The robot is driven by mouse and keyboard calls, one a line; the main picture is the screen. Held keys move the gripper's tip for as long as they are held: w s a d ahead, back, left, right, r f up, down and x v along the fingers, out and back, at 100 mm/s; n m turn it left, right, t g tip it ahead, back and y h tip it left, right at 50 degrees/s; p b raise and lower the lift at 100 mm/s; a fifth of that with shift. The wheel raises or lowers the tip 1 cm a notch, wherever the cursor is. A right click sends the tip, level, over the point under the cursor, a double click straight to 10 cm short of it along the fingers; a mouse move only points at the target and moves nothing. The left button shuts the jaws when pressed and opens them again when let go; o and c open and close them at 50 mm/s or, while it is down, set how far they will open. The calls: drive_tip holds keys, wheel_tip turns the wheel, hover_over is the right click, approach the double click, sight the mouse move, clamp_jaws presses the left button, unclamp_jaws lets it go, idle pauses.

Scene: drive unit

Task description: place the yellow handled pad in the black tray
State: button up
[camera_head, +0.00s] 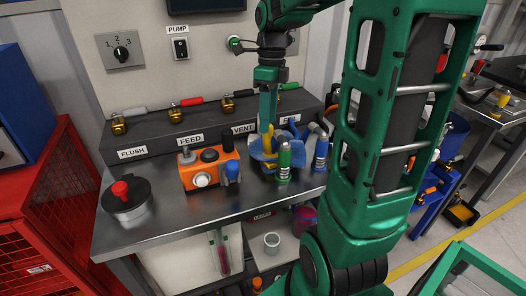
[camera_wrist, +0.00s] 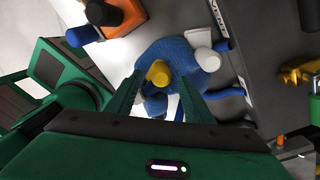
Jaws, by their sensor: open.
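The yellow handled pad is a blue pad with a yellow handle. Its blue part (camera_head: 258,154) lies at the right side of the steel bench, behind a green-bodied bottle. In the wrist view the yellow handle (camera_wrist: 158,73) stands up from the blue pad (camera_wrist: 180,60). My gripper (camera_wrist: 160,95) is open and points down over the pad, with its two fingers on either side of the yellow handle. I cannot tell whether they touch it. In the head view my gripper (camera_head: 267,125) partly hides the pad. I cannot clearly make out the black tray.
An orange control box (camera_head: 208,171) stands left of the pad. A round dark can with a red knob (camera_head: 121,189) is at the bench's left. Green-bodied and blue-bodied bottles (camera_head: 283,163) crowd the pad's right. A valve rail (camera_head: 185,135) runs behind. The front bench strip is clear.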

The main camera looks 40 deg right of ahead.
sight(268, 143)
drive_tip(key=shift+s+f, duration=0.1)
drive_tip(key=shift+f, duration=2.3)
clamp_jaws()
